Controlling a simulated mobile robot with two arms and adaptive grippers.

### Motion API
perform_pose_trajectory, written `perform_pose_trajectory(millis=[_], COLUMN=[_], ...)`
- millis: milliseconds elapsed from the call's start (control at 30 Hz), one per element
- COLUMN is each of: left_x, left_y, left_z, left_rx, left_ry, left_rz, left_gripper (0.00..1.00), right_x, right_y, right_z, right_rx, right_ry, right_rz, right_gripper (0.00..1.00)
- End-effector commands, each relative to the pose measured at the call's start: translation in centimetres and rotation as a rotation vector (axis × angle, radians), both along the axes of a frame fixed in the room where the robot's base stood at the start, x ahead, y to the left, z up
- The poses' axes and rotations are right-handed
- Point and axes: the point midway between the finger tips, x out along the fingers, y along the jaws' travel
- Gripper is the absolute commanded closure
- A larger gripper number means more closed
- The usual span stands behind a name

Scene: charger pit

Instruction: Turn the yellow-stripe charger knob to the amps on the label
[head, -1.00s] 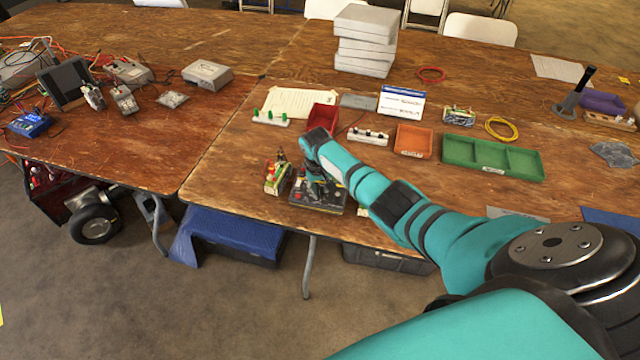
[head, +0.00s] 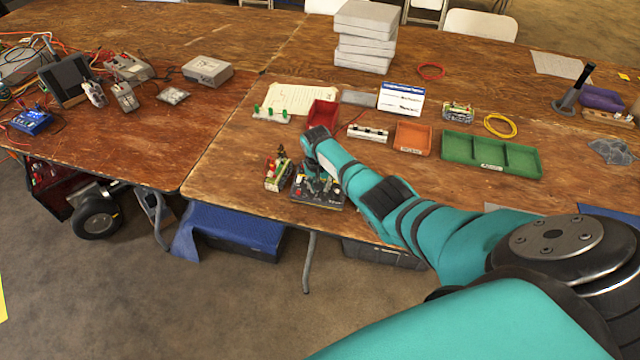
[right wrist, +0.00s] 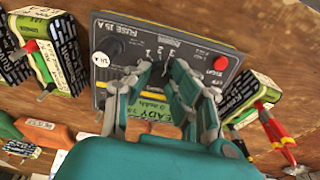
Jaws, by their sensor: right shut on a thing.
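The charger (head: 330,203) is a dark panel at the front edge of the right-hand table. In the right wrist view its face (right wrist: 215,47) shows "FUSE 15 A", a black round cap, a red button and a green "READY" display (right wrist: 155,108). My right gripper (right wrist: 160,72) points down at the panel's middle, below a dial scale with numbers. In the head view the right gripper (head: 318,178) is over the charger. My left gripper is out of view.
Battery packs (head: 278,174) stand close to the left of the charger. A red bin (head: 322,114), an orange tray (head: 412,138) and a green tray (head: 490,155) lie behind. The table's front edge is close to the charger. Bare wood (head: 230,150) lies to the left.

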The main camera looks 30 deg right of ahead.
Motion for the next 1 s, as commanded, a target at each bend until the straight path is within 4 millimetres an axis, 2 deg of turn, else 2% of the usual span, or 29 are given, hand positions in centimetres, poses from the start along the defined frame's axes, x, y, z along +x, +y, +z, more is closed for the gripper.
perform_pose_trajectory(millis=[233,267,433,767,1000], left_x=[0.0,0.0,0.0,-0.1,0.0], left_y=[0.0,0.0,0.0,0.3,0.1], left_z=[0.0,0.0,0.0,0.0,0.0], left_rx=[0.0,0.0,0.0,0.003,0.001], left_ry=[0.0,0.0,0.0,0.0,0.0], left_rz=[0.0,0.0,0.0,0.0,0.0], left_gripper=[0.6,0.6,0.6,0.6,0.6], right_x=[0.2,0.2,0.2,0.1,-0.2], right_y=[0.0,0.0,0.0,0.0,0.3], right_z=[0.2,0.2,0.1,0.3,2.6], right_rx=[-0.001,-0.001,-0.001,-0.001,-0.002], right_ry=[-0.005,-0.005,-0.004,-0.003,-0.004], right_rz=[0.002,0.002,0.001,0.002,0.003], right_gripper=[1.0,0.77,0.56,0.56,0.56])
